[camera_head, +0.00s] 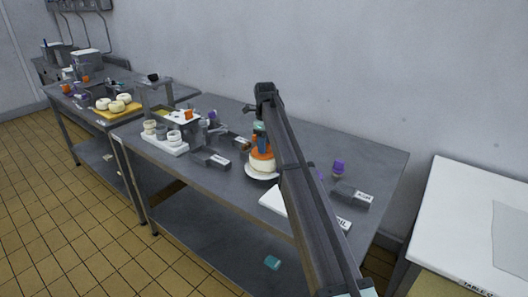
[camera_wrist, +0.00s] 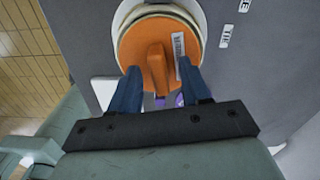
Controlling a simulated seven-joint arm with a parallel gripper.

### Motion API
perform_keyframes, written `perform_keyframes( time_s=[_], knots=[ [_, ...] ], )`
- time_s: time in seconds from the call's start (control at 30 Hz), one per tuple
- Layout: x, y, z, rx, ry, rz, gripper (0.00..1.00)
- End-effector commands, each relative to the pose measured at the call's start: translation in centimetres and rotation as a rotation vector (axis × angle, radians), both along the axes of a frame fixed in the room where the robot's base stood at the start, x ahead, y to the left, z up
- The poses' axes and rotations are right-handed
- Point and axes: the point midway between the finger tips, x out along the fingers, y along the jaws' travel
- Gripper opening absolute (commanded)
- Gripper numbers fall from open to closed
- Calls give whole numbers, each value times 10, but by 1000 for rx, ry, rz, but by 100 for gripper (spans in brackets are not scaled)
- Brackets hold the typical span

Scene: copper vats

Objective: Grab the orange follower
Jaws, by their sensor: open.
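The orange follower (camera_wrist: 135,45) is a round disc with a raised bar handle and a barcode label. It sits on top of a pale round piece, which stands on a white plate. In the head view the follower (camera_head: 262,154) is near the middle of the steel table, partly hidden by my gripper (camera_head: 262,142). In the wrist view my gripper (camera_wrist: 160,68) is open, its two blue fingers on either side of the handle and pointing at it. Whether the fingers touch the follower, I cannot tell.
White cups on a tray (camera_head: 172,149) stand at the table's left. A purple item (camera_head: 338,167) and a grey labelled block (camera_head: 352,195) are to the right. A white board (camera_head: 272,200) lies near the front edge, partly behind my arm. A white table (camera_head: 470,210) stands far right.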

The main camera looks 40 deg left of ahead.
Motion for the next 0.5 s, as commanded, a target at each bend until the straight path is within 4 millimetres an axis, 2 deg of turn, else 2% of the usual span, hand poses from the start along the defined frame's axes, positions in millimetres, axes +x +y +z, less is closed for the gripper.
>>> perform_keyframes(
  time_s=[0.27, 0.5],
  knots=[
    [0, 0, -3, 0, 0, 0, 46],
    [0, 0, -3, 0, 0, 0, 23]
  ],
)
